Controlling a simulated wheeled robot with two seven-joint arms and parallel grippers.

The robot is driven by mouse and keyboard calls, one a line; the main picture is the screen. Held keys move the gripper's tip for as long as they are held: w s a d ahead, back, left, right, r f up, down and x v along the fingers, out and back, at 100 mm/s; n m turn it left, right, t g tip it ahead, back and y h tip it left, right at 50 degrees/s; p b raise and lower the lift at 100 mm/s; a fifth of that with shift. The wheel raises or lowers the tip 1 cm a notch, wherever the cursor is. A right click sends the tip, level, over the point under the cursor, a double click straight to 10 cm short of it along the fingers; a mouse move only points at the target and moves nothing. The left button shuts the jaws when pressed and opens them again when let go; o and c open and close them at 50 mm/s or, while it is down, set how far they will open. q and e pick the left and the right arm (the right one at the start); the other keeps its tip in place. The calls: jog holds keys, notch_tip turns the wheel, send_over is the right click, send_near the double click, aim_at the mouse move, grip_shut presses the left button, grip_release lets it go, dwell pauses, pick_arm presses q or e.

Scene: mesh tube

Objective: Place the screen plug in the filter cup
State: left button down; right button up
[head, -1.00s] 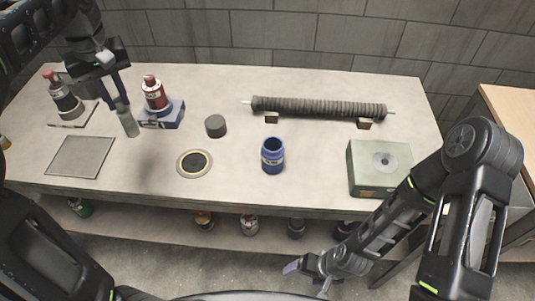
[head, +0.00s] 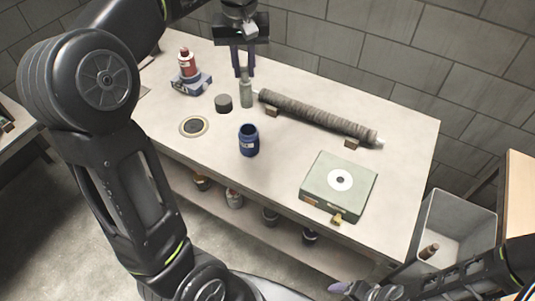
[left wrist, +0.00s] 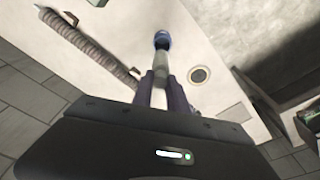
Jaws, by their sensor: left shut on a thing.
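My left gripper (head: 244,76) is shut on a pale grey-green cylinder (head: 246,97), which I take to be the screen plug. It points downward, upright in the head view, above the table between the dark grey round block and the ribbed tube. The left wrist view shows the cylinder (left wrist: 161,72) between the fingers. The blue cup (head: 248,140), which I take to be the filter cup, stands open-topped on the table, nearer the front than the cylinder. It also shows in the left wrist view (left wrist: 162,41). My right gripper (head: 342,287) is low, off the table's front; its jaws are unclear.
A ribbed tube (head: 315,117) lies on supports behind the cup. A dark grey block (head: 223,103) and a ringed disc (head: 193,126) are left of it. A red bottle (head: 187,64) stands on a blue block. A green box (head: 339,187) stands at right; a grey bin (head: 452,222) is beyond the table.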

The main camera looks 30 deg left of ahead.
pick_arm(q)
jog(key=shift+d, duration=0.1)
jog(key=shift+a, duration=0.25)
jog(key=shift+d+f, duration=0.1)
jog(key=shift+f, duration=0.2)
jog(key=p, duration=0.1)
send_over(249, 140)
jog(key=w+a, duration=0.2)
notch_tip(249, 140, down, 14)
jog(key=shift+d+r, duration=0.2)
jog(key=shift+d, duration=0.05)
notch_tip(249, 140, down, 4)
jog(key=shift+r+p, duration=0.1)
jog(key=shift+p, duration=0.4)
